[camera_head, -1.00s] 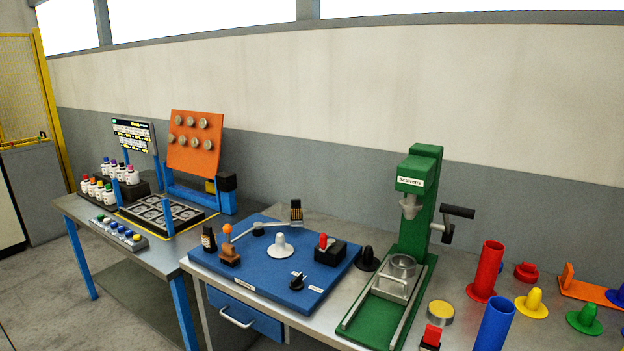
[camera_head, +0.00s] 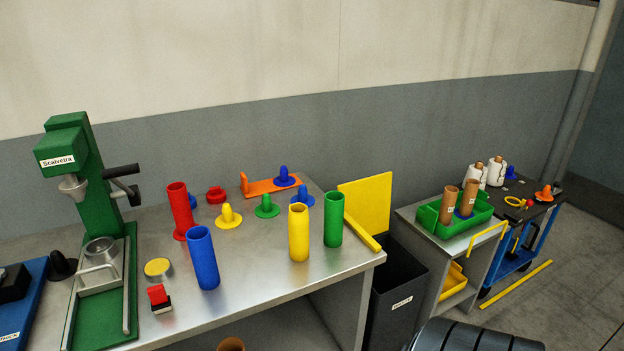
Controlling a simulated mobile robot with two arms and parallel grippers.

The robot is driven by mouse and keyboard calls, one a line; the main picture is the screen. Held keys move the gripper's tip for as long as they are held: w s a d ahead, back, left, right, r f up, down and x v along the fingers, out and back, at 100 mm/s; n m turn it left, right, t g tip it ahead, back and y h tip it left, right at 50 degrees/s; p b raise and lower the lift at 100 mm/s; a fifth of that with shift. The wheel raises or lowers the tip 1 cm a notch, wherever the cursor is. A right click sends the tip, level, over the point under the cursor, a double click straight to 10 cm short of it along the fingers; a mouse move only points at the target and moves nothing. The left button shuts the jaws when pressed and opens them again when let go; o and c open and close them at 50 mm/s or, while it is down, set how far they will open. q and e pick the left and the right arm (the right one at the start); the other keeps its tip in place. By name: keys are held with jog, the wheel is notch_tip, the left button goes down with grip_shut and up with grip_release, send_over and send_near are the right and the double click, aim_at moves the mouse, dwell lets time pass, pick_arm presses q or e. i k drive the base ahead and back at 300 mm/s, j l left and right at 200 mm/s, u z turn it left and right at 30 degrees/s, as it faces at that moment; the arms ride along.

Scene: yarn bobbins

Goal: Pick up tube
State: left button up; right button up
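Several upright tubes stand on the grey metal table: a red tube (camera_head: 180,211), a blue tube (camera_head: 203,258), a yellow tube (camera_head: 299,232) and a green tube (camera_head: 333,219). The yellow and green tubes are near the table's right end; the red and blue ones are further left. Two brown tubes (camera_head: 447,205) (camera_head: 467,198) stand in a green tray (camera_head: 428,225) on a separate stand at the right. Neither of my grippers is in view. The frame does not show which tube the task means.
A green press (camera_head: 83,165) stands at the table's left. Coloured pegs, including a yellow one (camera_head: 228,216), and an orange holder (camera_head: 270,188) lie behind the tubes. A dark bin (camera_head: 393,300) stands between table and stand. White bobbins (camera_head: 477,177) stand further right. The table's front middle is clear.

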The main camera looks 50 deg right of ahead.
aim_at(298, 220)
jog(key=z, duration=1.6)
